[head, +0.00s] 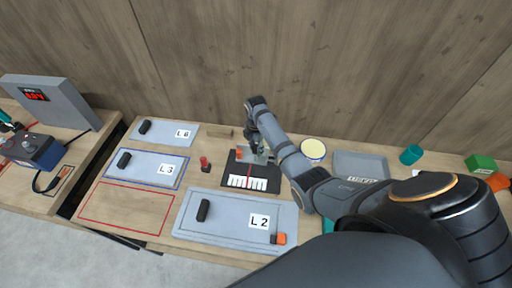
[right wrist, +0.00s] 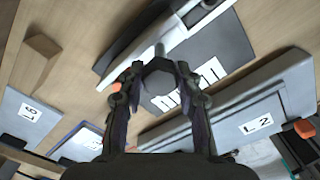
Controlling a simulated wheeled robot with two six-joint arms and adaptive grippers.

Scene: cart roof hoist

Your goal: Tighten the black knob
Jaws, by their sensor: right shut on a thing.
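My right gripper (head: 257,148) reaches down over a dark plate (head: 272,186) with a white striped strip in the middle of the table. In the right wrist view its two fingers (right wrist: 158,84) are shut on the sides of a dark, many-sided knob (right wrist: 160,76). A short grey shaft shows just beyond the knob. In the head view the gripper hides the knob, so its height and how tight it is cannot be told. My left gripper is not in view.
Grey panels with black handles lie at the left, marked L6 (head: 160,125) and L3 (head: 142,173), and L2 (head: 232,232) in front. A red button (head: 205,163) stands between. A round tin (head: 313,150), a grey tray (head: 372,160) and a teal cup (head: 411,154) are at right.

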